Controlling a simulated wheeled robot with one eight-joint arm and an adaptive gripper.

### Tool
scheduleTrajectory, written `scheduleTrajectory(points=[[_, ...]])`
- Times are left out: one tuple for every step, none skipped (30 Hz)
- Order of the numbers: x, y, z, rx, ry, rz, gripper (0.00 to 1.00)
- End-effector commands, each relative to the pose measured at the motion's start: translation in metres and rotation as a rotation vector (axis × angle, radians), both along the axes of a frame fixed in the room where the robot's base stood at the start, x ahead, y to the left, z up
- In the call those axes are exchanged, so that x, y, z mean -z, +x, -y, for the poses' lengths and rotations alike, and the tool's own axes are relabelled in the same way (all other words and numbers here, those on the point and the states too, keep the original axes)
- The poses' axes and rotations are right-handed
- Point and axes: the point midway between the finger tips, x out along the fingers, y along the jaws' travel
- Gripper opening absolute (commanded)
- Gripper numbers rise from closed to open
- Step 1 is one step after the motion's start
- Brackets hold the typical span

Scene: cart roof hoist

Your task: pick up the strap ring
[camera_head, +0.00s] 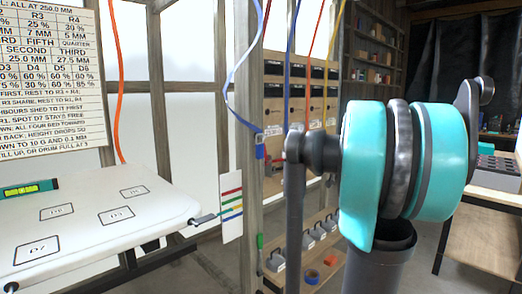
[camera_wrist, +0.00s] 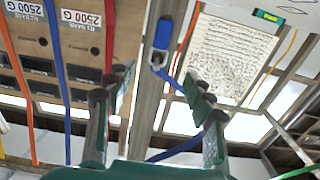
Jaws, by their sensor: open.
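A blue strap (camera_head: 240,88) hangs beside a wooden post and ends in a blue fitting (camera_head: 260,150) at the post. In the wrist view the blue fitting (camera_wrist: 163,34) lies against the post, with a small grey ring (camera_wrist: 157,60) at its end. My gripper (camera_wrist: 158,80) is open and empty, its two dark green fingers on either side of the post in the picture. The ring shows between and just beyond the fingertips; I see no contact. My gripper is not visible in the head view, where my arm covers the right middle.
Other straps hang nearby: an orange one (camera_head: 117,80), a red one (camera_head: 318,50) and a second blue one (camera_wrist: 56,70). A white panel (camera_head: 95,220) with marked spots and a green level (camera_head: 30,188) is at left.

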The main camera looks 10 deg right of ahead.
Motion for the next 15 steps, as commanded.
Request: scheduleTrajectory(points=[[0.000, 0.006, -0.005, -0.004, 0.000, 0.000, 0.53], [0.000, 0.010, -0.009, -0.005, 0.000, 0.000, 0.53], [0.000, 0.015, -0.013, -0.005, 0.000, 0.000, 0.53], [0.000, 0.020, -0.017, -0.007, 0.000, 0.000, 0.53], [0.000, 0.025, -0.020, -0.006, 0.001, -0.001, 0.53], [0.000, 0.032, -0.025, -0.007, 0.000, -0.001, 0.53], [0.001, 0.037, -0.029, -0.007, 0.000, -0.001, 0.53], [0.001, 0.041, -0.032, -0.006, 0.000, -0.001, 0.53], [0.001, 0.048, -0.037, -0.007, 0.000, -0.001, 0.53], [0.001, 0.053, -0.040, -0.006, 0.000, -0.001, 0.53], [0.001, 0.058, -0.044, -0.006, 0.000, -0.001, 0.53], [0.001, 0.064, -0.049, -0.006, 0.000, -0.001, 0.53], [0.001, 0.068, -0.052, -0.005, 0.000, -0.001, 0.53], [0.001, 0.073, -0.055, -0.006, 0.000, -0.001, 0.53], [0.001, 0.078, -0.059, -0.005, 0.000, -0.001, 0.53]])
